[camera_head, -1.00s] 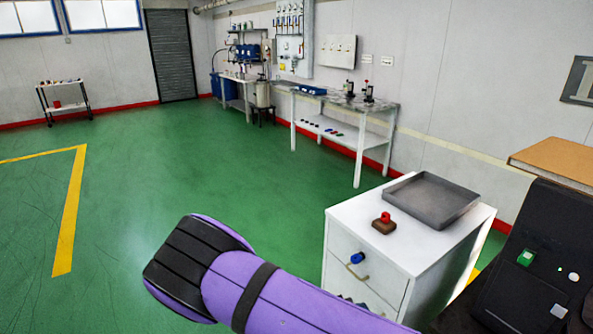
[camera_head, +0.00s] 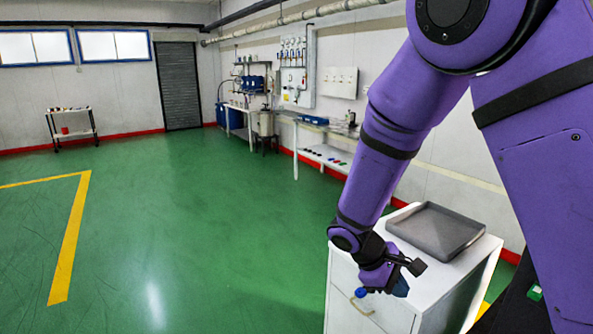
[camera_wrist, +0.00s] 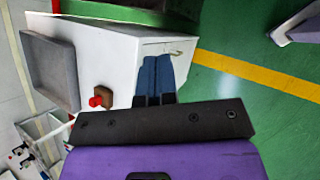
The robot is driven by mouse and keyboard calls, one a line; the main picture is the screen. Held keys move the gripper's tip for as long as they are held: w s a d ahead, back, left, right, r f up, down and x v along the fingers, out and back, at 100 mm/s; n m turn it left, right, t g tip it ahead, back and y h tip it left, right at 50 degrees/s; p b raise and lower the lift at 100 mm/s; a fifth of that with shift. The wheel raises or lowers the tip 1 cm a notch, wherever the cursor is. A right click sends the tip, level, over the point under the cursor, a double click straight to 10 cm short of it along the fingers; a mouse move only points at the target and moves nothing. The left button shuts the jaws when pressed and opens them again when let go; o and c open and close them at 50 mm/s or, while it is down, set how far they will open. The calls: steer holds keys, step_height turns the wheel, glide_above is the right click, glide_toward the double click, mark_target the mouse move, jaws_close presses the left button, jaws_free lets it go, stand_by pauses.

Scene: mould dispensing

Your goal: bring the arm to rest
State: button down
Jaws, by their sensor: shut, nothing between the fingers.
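My arm shows in the head view, bent downward at the right, with my gripper (camera_head: 401,287) low in front of the white drawer cabinet (camera_head: 345,262). The wrist view shows the gripper's two blue fingers (camera_wrist: 157,62) side by side, shut and empty. In that view they overlap the white cabinet (camera_wrist: 110,45) in the picture; whether they touch it I cannot tell.
A grey tray (camera_head: 440,230) lies on the cabinet top. A red knob on a brown base (camera_wrist: 99,101) shows beside it, hidden in the head view. Green floor (camera_head: 210,220) is open leftward.

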steer(key=s+d+r+m+t+y, duration=0.1)
steer(key=s+d+r+m+y, duration=0.25)
steer(key=r, duration=0.55)
steer(key=s+d+r+m+t+y, duration=0.1)
steer(key=s+d+r+m+y, duration=0.2)
steer(key=r, duration=0.5)
steer(key=s+d+r+m+t, duration=0.1)
steer(key=s+r+t, duration=0.1)
steer(key=s+r, duration=0.2)
steer(key=s+d+r+m+t+y, duration=0.1)
steer(key=s+r, duration=0.3)
steer(key=s, duration=0.5)
steer(key=shift+d+r+m+t, duration=0.15)
steer(key=shift+r+m+t, duration=0.15)
steer(key=shift+m+t, duration=0.45)
